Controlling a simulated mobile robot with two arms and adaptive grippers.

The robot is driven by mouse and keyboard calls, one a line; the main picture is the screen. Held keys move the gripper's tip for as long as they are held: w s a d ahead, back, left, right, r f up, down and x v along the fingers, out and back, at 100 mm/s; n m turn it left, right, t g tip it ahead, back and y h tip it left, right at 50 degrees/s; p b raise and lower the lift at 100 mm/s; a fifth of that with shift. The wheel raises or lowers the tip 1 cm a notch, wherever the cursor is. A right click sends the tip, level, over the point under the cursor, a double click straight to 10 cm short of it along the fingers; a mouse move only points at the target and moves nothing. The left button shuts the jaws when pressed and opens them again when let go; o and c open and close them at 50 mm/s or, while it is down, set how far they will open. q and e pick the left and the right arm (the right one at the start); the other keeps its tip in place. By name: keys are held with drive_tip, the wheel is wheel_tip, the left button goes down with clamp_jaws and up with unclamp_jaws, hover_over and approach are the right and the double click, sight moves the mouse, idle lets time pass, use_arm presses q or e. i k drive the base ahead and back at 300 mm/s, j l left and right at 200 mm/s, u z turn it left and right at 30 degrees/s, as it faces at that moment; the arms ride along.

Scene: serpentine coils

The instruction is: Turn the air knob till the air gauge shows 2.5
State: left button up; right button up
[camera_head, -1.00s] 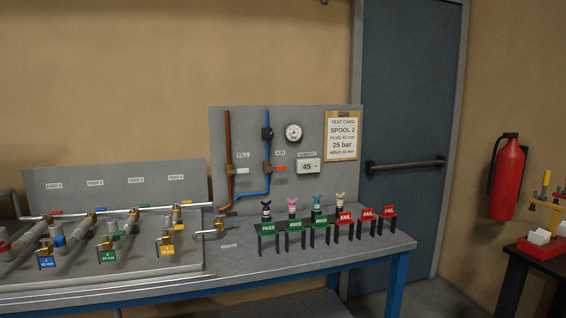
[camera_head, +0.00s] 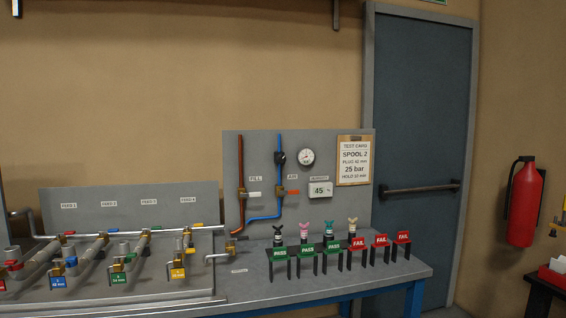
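The air line is a blue pipe (camera_head: 279,190) on the grey upright panel at the back of the bench. A black knob (camera_head: 280,158) sits on its upper part. A round white air gauge (camera_head: 306,156) is just right of the knob; its needle is too small to read. Lower on the blue pipe is a brass valve with an orange-red handle (camera_head: 293,192) near the AIR label. Neither of my grippers shows in the head view.
A small display reading 45 (camera_head: 320,190) and a test card (camera_head: 353,161) are on the panel. Several green PASS stands (camera_head: 307,248) and red FAIL stands (camera_head: 381,241) line the bench front. Pipe spools (camera_head: 110,255) fill the left. A fire extinguisher (camera_head: 524,204) hangs right.

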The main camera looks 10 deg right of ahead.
sight(281, 158)
drive_tip(key=i+j+z, duration=0.1)
drive_tip(key=i, duration=0.45)
drive_tip(key=i+j, duration=0.15)
drive_tip(key=i, duration=0.4)
drive_tip(key=z, duration=0.05)
